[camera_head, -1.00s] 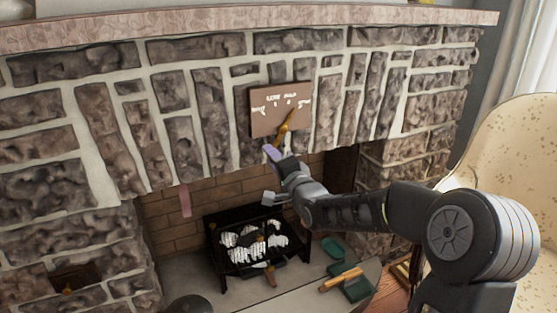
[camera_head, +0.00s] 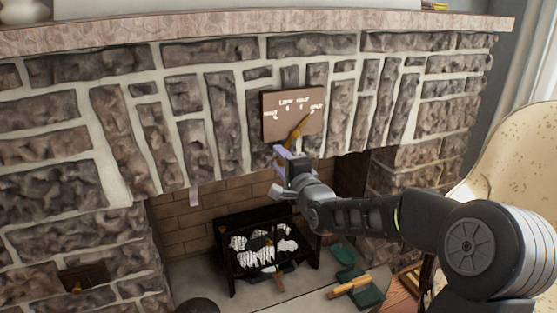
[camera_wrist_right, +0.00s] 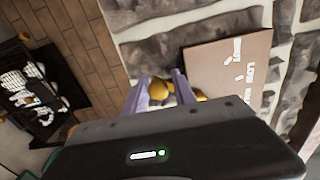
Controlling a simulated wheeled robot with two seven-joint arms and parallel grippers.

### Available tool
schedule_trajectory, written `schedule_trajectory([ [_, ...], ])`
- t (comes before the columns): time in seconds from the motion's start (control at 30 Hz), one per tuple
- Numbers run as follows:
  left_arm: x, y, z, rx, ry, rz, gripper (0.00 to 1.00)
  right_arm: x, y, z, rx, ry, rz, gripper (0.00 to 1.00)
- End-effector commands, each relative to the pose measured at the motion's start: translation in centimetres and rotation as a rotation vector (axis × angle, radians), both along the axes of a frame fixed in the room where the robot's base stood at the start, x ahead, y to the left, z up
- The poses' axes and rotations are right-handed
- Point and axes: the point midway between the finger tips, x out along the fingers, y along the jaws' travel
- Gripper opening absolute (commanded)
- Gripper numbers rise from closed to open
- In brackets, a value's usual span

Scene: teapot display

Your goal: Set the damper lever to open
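The damper plaque (camera_head: 277,107) is a brown plate with white lettering on the stone above the fireplace opening; the lettering is too blurred to read surely. Its brass lever (camera_head: 299,130) slants from upper right to lower left, its lower end below the plate. My right gripper (camera_head: 283,158) is at that lower end. In the right wrist view the fingers of the gripper (camera_wrist_right: 162,92) are apart, with the lever's rounded brass end (camera_wrist_right: 159,87) between them. I cannot tell whether they touch it. More brass shows beyond the right finger. My left gripper is not in view.
The fireplace opening holds a black grate (camera_head: 225,245) with pale burnt logs. Green items and a wooden-handled tool (camera_head: 350,284) lie on the hearth. A cream armchair (camera_head: 515,150) stands at right. The stone mantel (camera_head: 200,30) runs above the plaque.

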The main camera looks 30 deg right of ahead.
Motion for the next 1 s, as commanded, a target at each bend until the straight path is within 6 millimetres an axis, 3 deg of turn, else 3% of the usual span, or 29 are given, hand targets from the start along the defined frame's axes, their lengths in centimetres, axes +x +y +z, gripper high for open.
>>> schedule_trajectory([
  [0.17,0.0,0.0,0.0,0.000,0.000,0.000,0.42,0.0,0.1,0.1,-0.002,-0.003,0.001,0.47],
  [0.53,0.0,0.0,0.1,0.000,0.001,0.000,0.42,-0.6,0.3,0.2,-0.004,-0.004,0.006,0.47],
  [1.0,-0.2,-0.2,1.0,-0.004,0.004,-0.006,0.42,-7.2,0.6,0.3,-0.004,-0.004,0.002,0.47],
])
